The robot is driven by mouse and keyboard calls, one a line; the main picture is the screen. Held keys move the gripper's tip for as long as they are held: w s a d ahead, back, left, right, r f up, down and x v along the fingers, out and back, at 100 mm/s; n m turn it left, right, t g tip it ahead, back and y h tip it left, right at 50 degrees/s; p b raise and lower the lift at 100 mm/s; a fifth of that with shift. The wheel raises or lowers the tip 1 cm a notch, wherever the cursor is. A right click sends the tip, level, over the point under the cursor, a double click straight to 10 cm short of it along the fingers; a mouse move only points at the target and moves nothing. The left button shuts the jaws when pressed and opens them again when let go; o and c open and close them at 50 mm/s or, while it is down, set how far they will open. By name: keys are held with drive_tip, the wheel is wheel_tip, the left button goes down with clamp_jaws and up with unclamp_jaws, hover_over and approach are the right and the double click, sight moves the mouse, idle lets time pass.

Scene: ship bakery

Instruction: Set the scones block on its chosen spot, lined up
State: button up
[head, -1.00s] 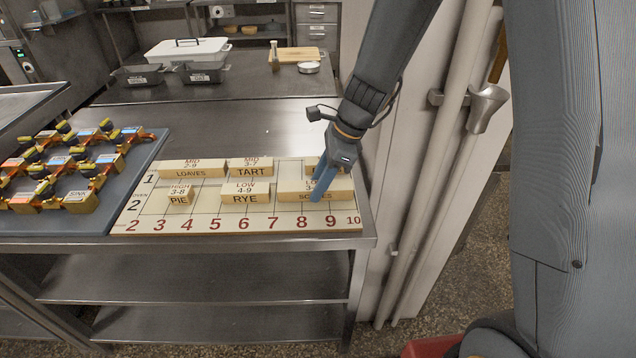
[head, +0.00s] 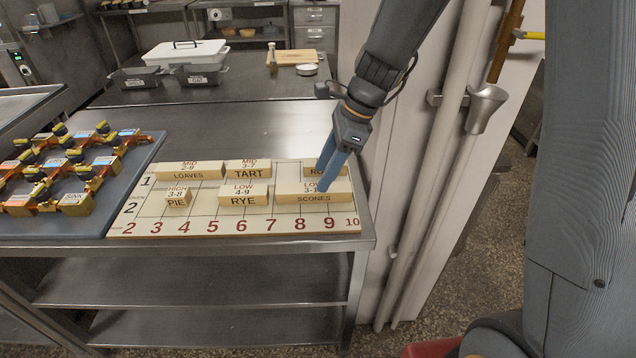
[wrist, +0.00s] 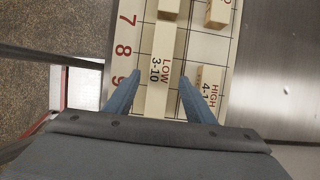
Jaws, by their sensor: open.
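The scones block (head: 300,198) is a long pale wooden block lying flat on the numbered board (head: 150,228). It sits in row 2 at the right end, over columns 8 to 10, and looks parallel to the grid lines. Its top reads LOW 3-10, also legible on the block in the wrist view (wrist: 161,55). My gripper (wrist: 160,74) is open, one blue finger on each side of the block with a visible gap to both. In the head view my gripper (head: 322,189) is over the block's right half and hides part of its label.
The rye block (head: 243,198) lies left of the scones block, with a gap. A partly hidden block (head: 312,168) lies behind it in row 1. The tart (head: 248,172), loaves (head: 188,174) and pie (head: 177,201) blocks are further left. A blue tray (head: 130,178) adjoins the board.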

drive_tip(key=v, duration=0.7)
drive_tip(key=s+d+f+n+h, duration=0.2)
drive_tip(key=s+d+f+n, duration=0.2)
drive_tip(key=s+n, duration=0.3)
drive_tip(key=s+d+f+n+h, duration=0.2)
drive_tip(key=s+d+f+n, duration=0.2)
drive_tip(key=n, duration=0.7)
drive_tip(key=shift+s+d+n+t+h+b, duration=0.35)
drive_tip(key=shift+s+d, duration=0.8)
drive_tip(key=shift+s, duration=0.85)
